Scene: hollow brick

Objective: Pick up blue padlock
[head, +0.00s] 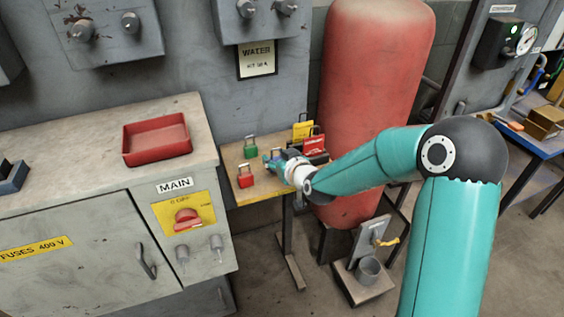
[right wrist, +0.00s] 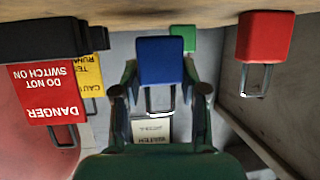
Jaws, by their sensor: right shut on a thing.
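The blue padlock (right wrist: 160,62) is in the middle of the right wrist view, which shows the scene upside down. My right gripper (right wrist: 161,92) is shut on it, with one finger on each side. The padlock is upright, its body at the table surface; I cannot tell whether it touches. In the head view my right gripper (head: 277,161) is low over the small table (head: 270,187), and mostly hides the padlock. My left gripper is not in view.
A red padlock (head: 245,176) and a green padlock (head: 250,147) stand nearby on the table. Behind the gripper are a red danger tag (head: 314,145) and a yellow caution tag (head: 302,131). A red tank (head: 375,90) stands behind my arm; a grey cabinet (head: 80,245) is left.

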